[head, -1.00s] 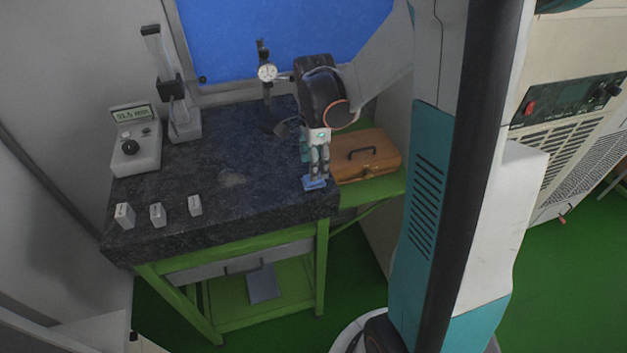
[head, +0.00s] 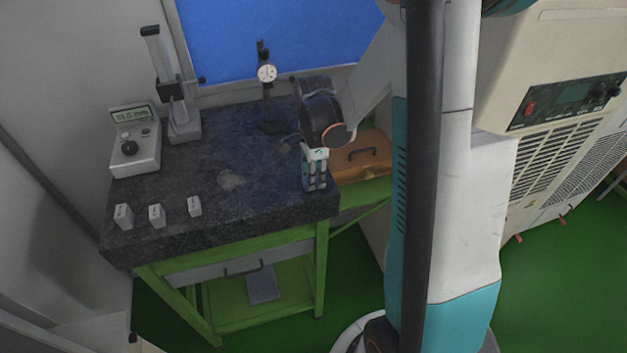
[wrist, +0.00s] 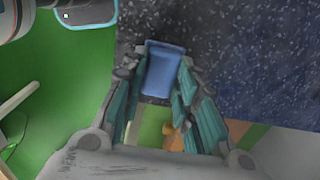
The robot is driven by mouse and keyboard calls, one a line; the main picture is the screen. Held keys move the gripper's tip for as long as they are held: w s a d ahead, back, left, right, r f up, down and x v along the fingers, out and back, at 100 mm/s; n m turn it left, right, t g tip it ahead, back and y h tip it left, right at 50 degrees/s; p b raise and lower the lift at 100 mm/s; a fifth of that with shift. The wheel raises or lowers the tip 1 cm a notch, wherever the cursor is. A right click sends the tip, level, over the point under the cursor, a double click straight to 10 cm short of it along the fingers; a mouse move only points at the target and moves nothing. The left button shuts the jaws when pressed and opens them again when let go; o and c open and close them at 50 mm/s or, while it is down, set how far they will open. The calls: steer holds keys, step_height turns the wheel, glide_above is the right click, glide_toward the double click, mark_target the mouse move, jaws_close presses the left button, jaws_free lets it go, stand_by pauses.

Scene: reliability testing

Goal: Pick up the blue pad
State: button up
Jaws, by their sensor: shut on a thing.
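The blue pad (wrist: 164,76) shows in the wrist view as a small blue block with a raised rim, between the fingertips of my gripper (wrist: 161,66). The teal-lined fingers are closed against its two sides. It is at the edge of the dark granite table (wrist: 215,45). In the head view my gripper (head: 315,183) points down at the right front corner of the granite table (head: 240,215), and the pad is mostly hidden by the fingers. I cannot tell whether the pad still touches the surface.
Several small grey blocks (head: 156,215) stand at the table's front left. A gauge box (head: 135,150), a tall stand (head: 185,125) and a dial gauge (head: 267,74) stand behind. A brown case (head: 365,158) lies to the right of my gripper.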

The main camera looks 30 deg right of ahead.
step_height(320, 180, up, 20)
steer(key=p, duration=0.1)
steer(key=shift+p, duration=0.4)
